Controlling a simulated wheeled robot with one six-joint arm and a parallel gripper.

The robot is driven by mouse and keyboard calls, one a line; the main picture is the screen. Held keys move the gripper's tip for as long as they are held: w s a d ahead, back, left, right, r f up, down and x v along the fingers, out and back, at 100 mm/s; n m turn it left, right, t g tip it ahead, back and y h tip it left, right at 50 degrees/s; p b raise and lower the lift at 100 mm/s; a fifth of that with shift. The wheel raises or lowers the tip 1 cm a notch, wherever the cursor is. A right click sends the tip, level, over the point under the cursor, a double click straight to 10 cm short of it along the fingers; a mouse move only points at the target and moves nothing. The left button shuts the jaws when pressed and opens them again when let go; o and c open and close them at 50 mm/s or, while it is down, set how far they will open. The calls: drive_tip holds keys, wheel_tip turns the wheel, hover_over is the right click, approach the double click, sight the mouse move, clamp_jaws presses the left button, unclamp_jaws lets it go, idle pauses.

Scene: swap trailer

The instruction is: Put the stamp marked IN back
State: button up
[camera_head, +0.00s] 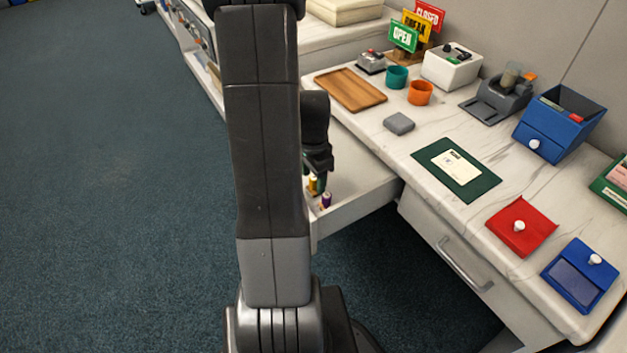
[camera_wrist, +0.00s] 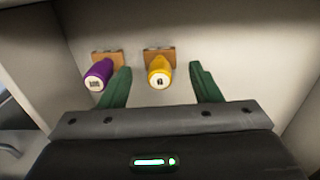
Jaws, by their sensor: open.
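My gripper (camera_wrist: 160,76) is open inside the pulled-out drawer, with its green fingers pointing down. A stamp with a yellow handle (camera_wrist: 158,66) stands between the fingers, with a gap on each side. A stamp with a purple handle (camera_wrist: 102,72) stands to its left, just outside the left finger. Both have brown bases and pale end labels; I cannot read which one says IN. In the head view, the yellow stamp (camera_head: 313,184) and the purple stamp (camera_head: 326,201) show beside my gripper (camera_head: 319,176), and my arm hides part of the drawer.
The open drawer (camera_head: 365,196) has walls close around my gripper. On the counter are a green mat (camera_head: 490,186) with a card, a red pad (camera_head: 521,236), a blue pad (camera_head: 578,284), a grey block (camera_head: 399,123), a wooden tray (camera_head: 349,90) and a blue box (camera_head: 556,133).

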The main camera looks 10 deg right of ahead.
sight(313, 177)
wheel_tip(313, 177, up, 10)
drive_tip(key=shift+f+p, duration=0.25)
drive_tip(key=shift+p, duration=0.7)
